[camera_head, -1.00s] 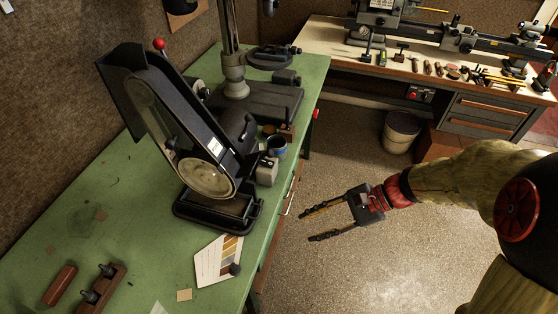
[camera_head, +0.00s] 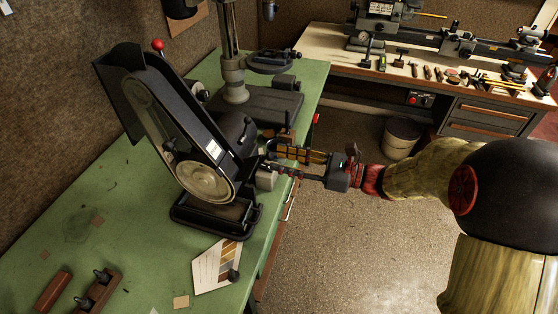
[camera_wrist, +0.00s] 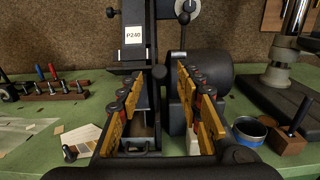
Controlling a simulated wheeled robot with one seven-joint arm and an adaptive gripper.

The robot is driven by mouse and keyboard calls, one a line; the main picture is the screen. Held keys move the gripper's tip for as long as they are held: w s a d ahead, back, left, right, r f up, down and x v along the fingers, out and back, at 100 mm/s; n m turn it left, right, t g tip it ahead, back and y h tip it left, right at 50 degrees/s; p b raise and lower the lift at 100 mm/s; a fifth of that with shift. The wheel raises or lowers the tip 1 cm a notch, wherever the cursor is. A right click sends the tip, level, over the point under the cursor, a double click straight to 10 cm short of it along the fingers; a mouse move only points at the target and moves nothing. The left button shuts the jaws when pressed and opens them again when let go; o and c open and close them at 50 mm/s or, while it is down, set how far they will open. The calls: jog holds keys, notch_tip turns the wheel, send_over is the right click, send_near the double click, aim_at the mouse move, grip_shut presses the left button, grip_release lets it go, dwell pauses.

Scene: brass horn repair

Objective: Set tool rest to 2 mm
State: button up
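The belt sander (camera_head: 190,130) stands tilted on the green bench, with a black frame, a round lower wheel cover and a red-knobbed lever at its top. In the wrist view its frame (camera_wrist: 133,65) bears a "P240" label. A dark plate low on the machine (camera_wrist: 139,146) may be the tool rest; I cannot tell for sure, nor read any gap. My gripper (camera_head: 270,157) is at the sander's right side, above the bench edge. Its fingers are apart with nothing held between them (camera_wrist: 170,75). Whether the fingertips touch the machine is unclear.
A grey box (camera_head: 266,178) is below my fingers. A drill-press-like stand (camera_head: 234,70) is behind. A colour card (camera_head: 214,268) lies in front of the sander.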

jog(key=shift+x, duration=0.8)
jog(key=shift+c, duration=1.4)
grip_shut()
